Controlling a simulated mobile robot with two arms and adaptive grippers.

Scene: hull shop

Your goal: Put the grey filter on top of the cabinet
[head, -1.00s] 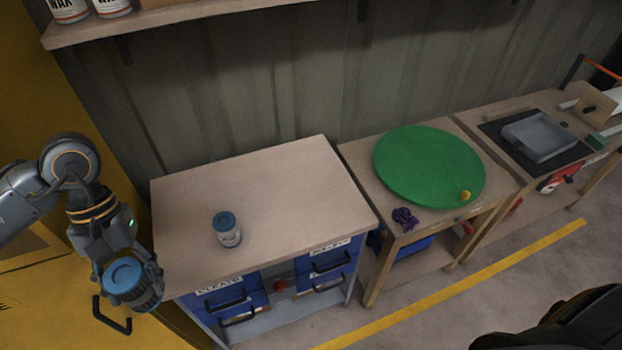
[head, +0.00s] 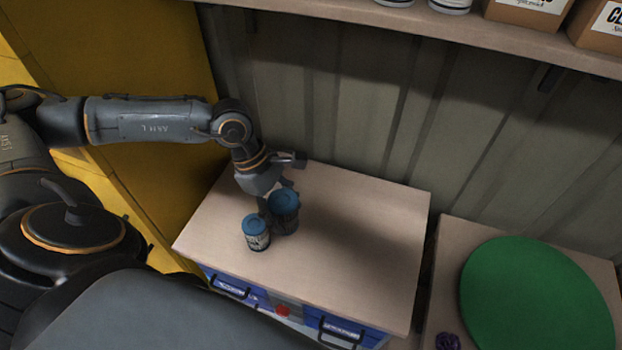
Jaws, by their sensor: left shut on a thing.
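The grey filter (head: 285,218), a dark grey cylinder with a blue top, is over the cabinet's wooden top (head: 345,235), near its left side. My left gripper (head: 276,196) is shut on it from above and behind. The filter is upright or nearly so; I cannot tell whether its base touches the wood. A smaller can with a blue lid and pale label (head: 257,236) stands just left of it, partly close against it in the picture; I cannot tell if they touch. My right gripper is out of view.
The cabinet top is clear to the right. A green round board (head: 535,300) lies on the bench to the right, with a purple item (head: 447,341) by it. A shelf (head: 430,25) with cans and boxes hangs above. A yellow cabinet (head: 130,60) stands left.

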